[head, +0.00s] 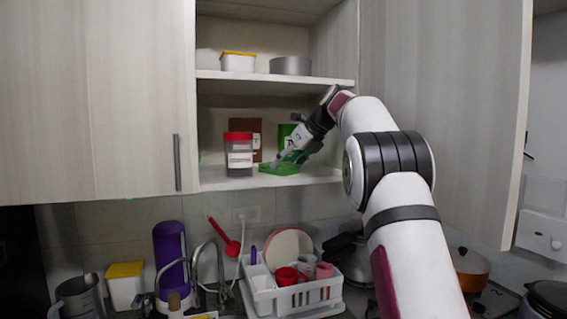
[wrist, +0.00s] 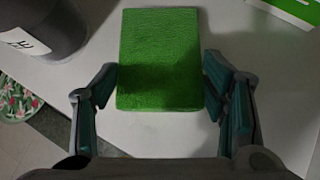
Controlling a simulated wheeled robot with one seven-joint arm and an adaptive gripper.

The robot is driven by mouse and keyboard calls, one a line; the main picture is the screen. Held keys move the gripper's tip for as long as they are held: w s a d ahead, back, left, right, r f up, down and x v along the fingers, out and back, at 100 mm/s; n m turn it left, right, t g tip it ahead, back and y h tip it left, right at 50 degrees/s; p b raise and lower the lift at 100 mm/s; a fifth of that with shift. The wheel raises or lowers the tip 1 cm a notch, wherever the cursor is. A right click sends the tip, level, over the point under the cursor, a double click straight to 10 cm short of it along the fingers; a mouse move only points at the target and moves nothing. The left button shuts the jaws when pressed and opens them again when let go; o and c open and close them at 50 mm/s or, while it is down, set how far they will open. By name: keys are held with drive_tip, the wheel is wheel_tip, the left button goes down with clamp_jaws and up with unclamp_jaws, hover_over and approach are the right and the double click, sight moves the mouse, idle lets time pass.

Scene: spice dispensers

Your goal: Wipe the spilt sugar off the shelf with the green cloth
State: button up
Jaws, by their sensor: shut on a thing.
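The green cloth (head: 281,169) is a folded, flat block at the front of the lower shelf (head: 218,182), right of a red-lidded jar. My gripper (head: 288,158) is above it, pointing down and shut on it. In the wrist view the cloth (wrist: 160,60) lies between the two fingers of my gripper (wrist: 160,88), over the pale shelf (wrist: 150,135). I cannot make out any spilt sugar on the pale shelf surface. The shelf under the cloth is hidden.
The red-lidded jar (head: 239,158) stands close left of the cloth. A brown box (head: 250,128) and a green box (head: 285,133) stand behind. An open cabinet door (head: 480,110) stands right of my arm.

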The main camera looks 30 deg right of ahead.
sight(300, 165)
drive_tip(key=shift+s+d+f, duration=0.1)
drive_tip(key=shift+s+d, duration=0.1)
drive_tip(key=shift+d, duration=0.9)
drive_tip(key=shift+s+d+f, duration=0.1)
drive_tip(key=shift+s+d, duration=0.1)
drive_tip(key=shift+d, duration=0.85)
drive_tip(key=shift+s+r+p, duration=0.15)
drive_tip(key=shift+s+p, duration=0.35)
drive_tip(key=shift+s, duration=0.1)
drive_tip(key=shift+s+a+p, duration=0.25)
drive_tip(key=shift+s+p, duration=0.55)
drive_tip(key=shift+s, duration=0.1)
drive_tip(key=shift+s, duration=0.1)
drive_tip(key=shift+s+a+r+p, duration=0.1)
drive_tip(key=shift+s+a+p, duration=0.05)
drive_tip(key=shift+s+p, duration=0.55)
drive_tip(key=shift+s+a+r+p, duration=0.1)
drive_tip(key=shift+s+a+p, duration=0.05)
drive_tip(key=shift+s+p, duration=0.45)
drive_tip(key=shift+f, duration=0.1)
drive_tip(key=shift+w+a+f, duration=0.1)
drive_tip(key=shift+w+a, duration=0.05)
drive_tip(key=shift+a, duration=0.65)
drive_tip(key=shift+w+a+f, duration=0.1)
drive_tip(key=shift+a, duration=0.65)
